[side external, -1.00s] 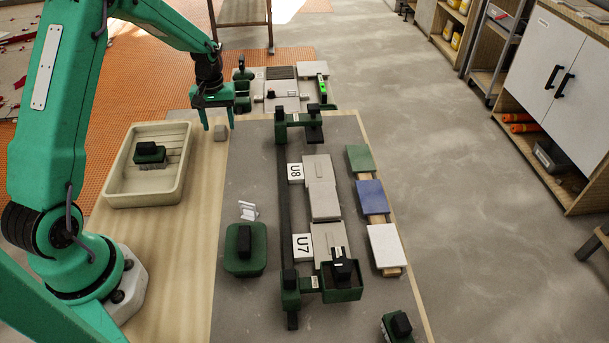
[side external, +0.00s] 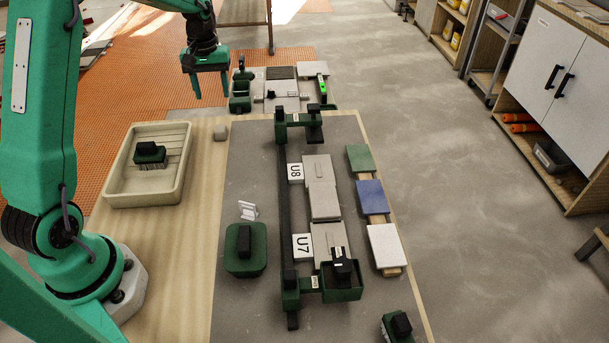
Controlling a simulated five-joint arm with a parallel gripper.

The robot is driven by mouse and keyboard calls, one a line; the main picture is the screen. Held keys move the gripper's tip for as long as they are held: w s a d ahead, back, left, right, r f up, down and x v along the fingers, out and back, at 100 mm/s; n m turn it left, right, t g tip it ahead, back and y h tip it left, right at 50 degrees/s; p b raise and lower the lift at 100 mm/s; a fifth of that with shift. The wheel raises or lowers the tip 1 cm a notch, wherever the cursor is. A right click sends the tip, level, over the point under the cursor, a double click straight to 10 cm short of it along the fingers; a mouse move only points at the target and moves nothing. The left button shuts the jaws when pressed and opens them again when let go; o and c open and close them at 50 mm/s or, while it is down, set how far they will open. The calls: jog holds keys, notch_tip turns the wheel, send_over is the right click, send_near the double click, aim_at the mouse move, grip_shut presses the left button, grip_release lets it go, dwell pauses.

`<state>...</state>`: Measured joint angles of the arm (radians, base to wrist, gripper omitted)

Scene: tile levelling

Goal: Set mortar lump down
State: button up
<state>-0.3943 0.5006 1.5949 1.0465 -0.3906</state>
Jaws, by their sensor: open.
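On the grey work surface (side external: 235,305) stand a green frame with a rail (side external: 282,215), signs U8 (side external: 295,173) and U7 (side external: 302,247), and a lidded green box (side external: 245,262). Coloured tiles (side external: 371,197) lie at right.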

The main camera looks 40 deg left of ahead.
dwell(0.4)
jog(key=s+d+r+m+t, duration=0.3)
jog(key=s+d+r+m, duration=0.1)
jog(key=s+d+r, duration=0.7)
jog(key=s+d+m+t, duration=0.1)
jog(key=s+d+m, duration=0.1)
jog(key=s+d, duration=0.2)
jog(key=s+d+r+m+t, duration=0.1)
jog(key=s+d+m, duration=0.2)
jog(key=s, duration=0.5)
jog(key=shift+s+d+t, duration=0.25)
jog(key=shift+d+t, duration=0.05)
jog(key=shift+d, duration=0.25)
